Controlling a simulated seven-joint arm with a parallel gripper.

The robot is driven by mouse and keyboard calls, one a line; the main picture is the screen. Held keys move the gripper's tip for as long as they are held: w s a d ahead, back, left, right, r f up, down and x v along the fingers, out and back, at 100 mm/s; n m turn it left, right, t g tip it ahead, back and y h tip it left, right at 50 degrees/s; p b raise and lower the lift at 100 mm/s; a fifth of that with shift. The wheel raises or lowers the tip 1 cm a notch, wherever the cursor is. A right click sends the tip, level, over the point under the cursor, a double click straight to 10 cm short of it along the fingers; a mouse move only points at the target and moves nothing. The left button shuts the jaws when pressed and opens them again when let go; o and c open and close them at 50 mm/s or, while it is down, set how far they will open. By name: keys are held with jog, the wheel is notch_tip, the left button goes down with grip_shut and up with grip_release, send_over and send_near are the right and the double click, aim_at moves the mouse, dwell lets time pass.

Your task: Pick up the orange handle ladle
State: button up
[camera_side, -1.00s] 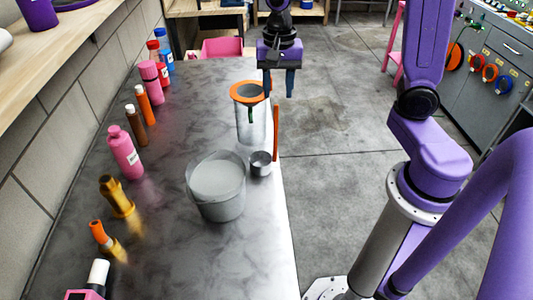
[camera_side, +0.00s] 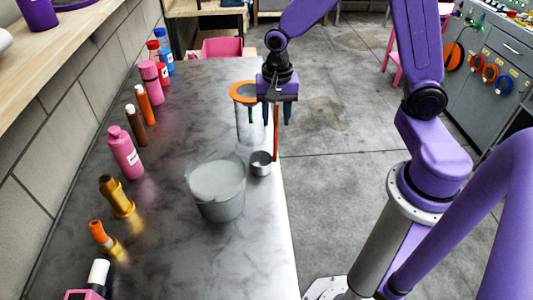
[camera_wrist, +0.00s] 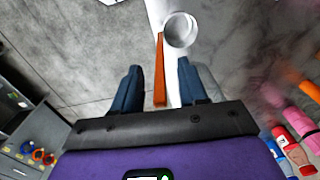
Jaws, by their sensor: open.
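The ladle stands at the table's right edge, its metal cup (camera_side: 261,163) on the table and its orange handle (camera_side: 275,140) upright. In the wrist view the orange handle (camera_wrist: 160,75) shows between my fingers, nearer the left one, with the cup (camera_wrist: 180,31) beyond the fingertips. My gripper (camera_side: 277,122) is open and points down over the upper part of the handle. Its fingers (camera_wrist: 157,75) are apart with gaps on both sides of the handle. The handle's top is hidden behind my gripper in the side view.
A clear container with an orange rim (camera_side: 240,92) stands just left of my gripper. A clear bucket of grey material (camera_side: 218,185) stands left of the cup. Several bottles line the table's left side, including a pink one (camera_side: 125,155). Right of the table edge is open floor.

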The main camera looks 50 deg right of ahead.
grip_shut()
jog(key=shift+r, duration=0.1)
